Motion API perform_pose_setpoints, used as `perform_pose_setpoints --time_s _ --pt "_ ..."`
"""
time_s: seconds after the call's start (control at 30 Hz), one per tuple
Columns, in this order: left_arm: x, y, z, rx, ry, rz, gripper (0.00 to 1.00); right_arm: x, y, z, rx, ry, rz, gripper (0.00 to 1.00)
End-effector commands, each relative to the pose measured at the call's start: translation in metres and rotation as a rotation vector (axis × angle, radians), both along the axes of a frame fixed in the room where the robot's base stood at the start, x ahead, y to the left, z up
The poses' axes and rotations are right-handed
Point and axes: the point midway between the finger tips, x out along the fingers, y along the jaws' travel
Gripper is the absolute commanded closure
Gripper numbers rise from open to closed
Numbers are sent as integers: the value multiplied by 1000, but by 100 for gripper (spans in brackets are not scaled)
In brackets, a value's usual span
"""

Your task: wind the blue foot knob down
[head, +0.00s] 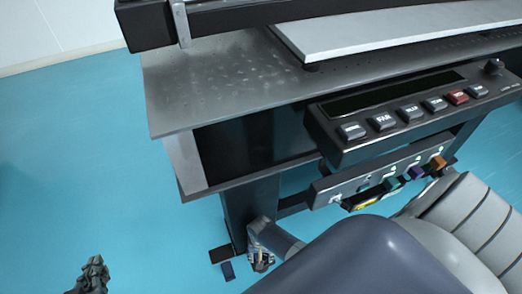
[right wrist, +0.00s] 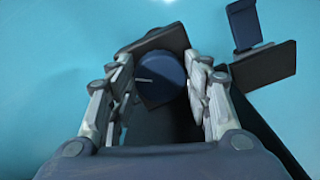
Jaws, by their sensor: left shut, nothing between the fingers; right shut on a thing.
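The blue foot knob (right wrist: 160,84) is a dark blue round disc with a thin pale line on its face, low at the foot of the table leg. My right gripper (right wrist: 158,66) has a finger on each side of the knob and is shut on it. In the head view my right gripper (head: 261,260) is down by the base of the black table leg (head: 249,204), and I cannot make out the knob there. My left gripper (head: 94,275) is shut and empty at the lower left, over the floor, well away from the knob.
A flat black plate (head: 220,254) with a small dark blue piece (head: 228,271) lies beside the leg. Above are the grey tabletop (head: 200,95), a black button panel (head: 375,135) and a lower strip with coloured parts (head: 330,184). The floor at left is clear.

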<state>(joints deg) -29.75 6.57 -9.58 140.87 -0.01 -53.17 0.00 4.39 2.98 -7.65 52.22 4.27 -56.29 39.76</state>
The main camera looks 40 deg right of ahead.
Motion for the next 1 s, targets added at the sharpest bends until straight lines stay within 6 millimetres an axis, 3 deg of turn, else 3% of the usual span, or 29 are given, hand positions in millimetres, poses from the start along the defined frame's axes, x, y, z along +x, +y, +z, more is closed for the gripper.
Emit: perform_pose_setpoints --time_s 0.2,0.23,0.3,0.33,0.77,1.0 --pt "0 0 0 0 0 0 100 1 0 0 1 -3 1 78" --pt "0 0 0 0 0 0 100 1 0 0 1 -3 1 52" --pt "0 0 0 0 -1 0 100 1 0 0 0 -2 1 36" --pt "0 0 0 0 -1 0 100 1 0 0 0 -2 1 34" --pt "0 0 0 -1 -1 -1 100 1 0 3 0 -2 2 34" --pt "0 0 0 0 -1 0 100 1 0 24 -1 -3 2 34"
